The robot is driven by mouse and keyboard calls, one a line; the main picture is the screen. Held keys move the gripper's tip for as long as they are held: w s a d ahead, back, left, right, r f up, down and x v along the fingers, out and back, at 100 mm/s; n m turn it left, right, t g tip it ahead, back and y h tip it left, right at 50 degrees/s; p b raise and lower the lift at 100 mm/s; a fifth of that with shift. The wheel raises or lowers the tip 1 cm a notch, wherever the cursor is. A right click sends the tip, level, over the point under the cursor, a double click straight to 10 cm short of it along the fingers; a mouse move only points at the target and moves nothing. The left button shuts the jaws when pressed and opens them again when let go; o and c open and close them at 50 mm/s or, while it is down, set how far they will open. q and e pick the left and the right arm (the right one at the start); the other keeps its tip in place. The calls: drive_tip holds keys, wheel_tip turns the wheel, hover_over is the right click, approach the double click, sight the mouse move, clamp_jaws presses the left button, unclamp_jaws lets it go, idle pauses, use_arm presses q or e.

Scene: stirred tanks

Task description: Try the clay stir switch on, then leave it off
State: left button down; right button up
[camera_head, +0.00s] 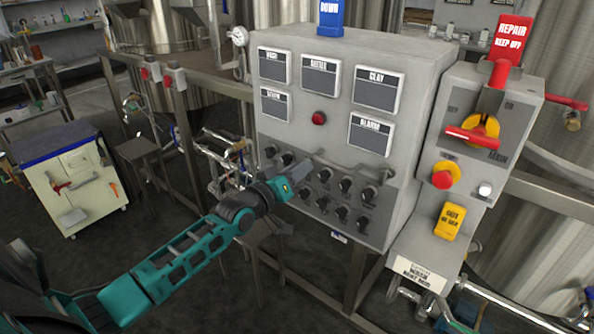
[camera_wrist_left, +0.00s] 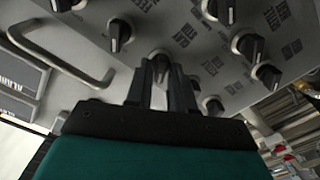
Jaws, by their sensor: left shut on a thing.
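The grey control box (camera_head: 410,75) carries several black rotary switches on its lower front panel. My left gripper (camera_head: 303,172) reaches in from the left at the upper part of the switch rows. In the left wrist view my left gripper (camera_wrist_left: 161,65) is shut on a rotary switch (camera_wrist_left: 159,56), whose tip shows between the fingers. A display labelled CLAY (camera_head: 377,88) is above. My right gripper is not in view.
A bar handle (camera_head: 350,158) runs across the panel close to the gripper, also in the left wrist view (camera_wrist_left: 60,65). Neighbouring switches (camera_wrist_left: 118,36) sit close around. A red-handled main switch (camera_head: 474,135) with a REPAIR KEEP OFF tag (camera_head: 511,38) is at right.

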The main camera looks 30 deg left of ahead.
use_arm(q)
drive_tip(key=c, duration=1.2)
unclamp_jaws()
drive_tip(key=s+a, duration=0.1)
drive_tip(key=s, duration=1.1)
drive_tip(key=shift+s, duration=0.4)
drive_tip(key=s+d+f+m+g, duration=0.3)
drive_tip(key=s+d+f, duration=0.3)
drive_tip(key=d+f, duration=0.3)
drive_tip(key=s+d+f+m+g, duration=0.4)
drive_tip(key=s+d+f, duration=0.2)
drive_tip(key=d+f, duration=0.3)
drive_tip(key=shift+s+d+f+m+h, duration=0.3)
drive_tip(key=shift+f+m, duration=0.1)
drive_tip(key=shift+f, duration=0.3)
